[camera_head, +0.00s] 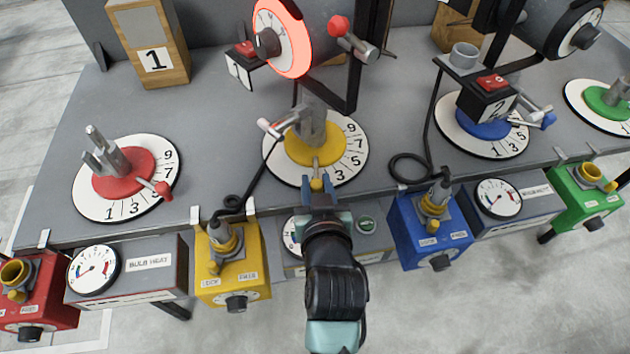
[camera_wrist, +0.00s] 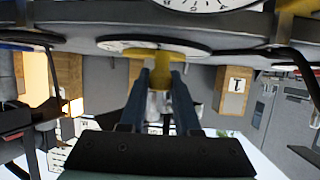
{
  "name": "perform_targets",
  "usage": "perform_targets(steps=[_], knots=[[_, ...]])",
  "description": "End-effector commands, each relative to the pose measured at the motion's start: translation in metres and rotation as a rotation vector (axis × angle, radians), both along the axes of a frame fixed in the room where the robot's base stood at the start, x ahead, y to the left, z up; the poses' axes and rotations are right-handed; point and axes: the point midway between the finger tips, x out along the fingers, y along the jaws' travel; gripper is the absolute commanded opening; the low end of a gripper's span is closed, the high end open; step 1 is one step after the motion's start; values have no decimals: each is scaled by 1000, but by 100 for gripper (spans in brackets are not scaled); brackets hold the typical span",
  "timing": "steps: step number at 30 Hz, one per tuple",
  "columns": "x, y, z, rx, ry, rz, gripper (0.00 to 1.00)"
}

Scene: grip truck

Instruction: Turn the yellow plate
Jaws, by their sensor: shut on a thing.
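The yellow plate (camera_head: 294,151) is a round disc on a white numbered dial (camera_head: 352,160) at the middle of the grey bench. A grey post stands on it, and a short lever with a yellow knob (camera_head: 316,184) points toward the bench's front edge, near the 1. My gripper (camera_head: 317,190) is at this knob, shut on the lever. In the wrist view my gripper's fingers (camera_wrist: 158,95) close around the yellow lever end (camera_wrist: 182,100), with the white dial edge above. The fingers hide part of the lever.
A red plate (camera_head: 122,172) is on the left, a blue plate (camera_head: 483,128) on the right and a green plate (camera_head: 606,103) farther right. A red-lit gauge (camera_head: 283,38) stands behind. Black cables lie on both sides. A yellow box (camera_head: 233,275) and a blue box (camera_head: 433,233) hang in front.

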Motion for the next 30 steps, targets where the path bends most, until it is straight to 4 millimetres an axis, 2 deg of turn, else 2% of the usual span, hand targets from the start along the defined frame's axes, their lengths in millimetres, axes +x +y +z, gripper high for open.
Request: perform_targets(steps=[13, 14, 18, 30], knots=[[0, 0, -1, 0, 1, -2, 0], [0, 0, -1, 0, 1, -2, 34], [0, 0, -1, 0, 1, -3, 60], [-5, -1, 1, 1, 2, -4, 61]])
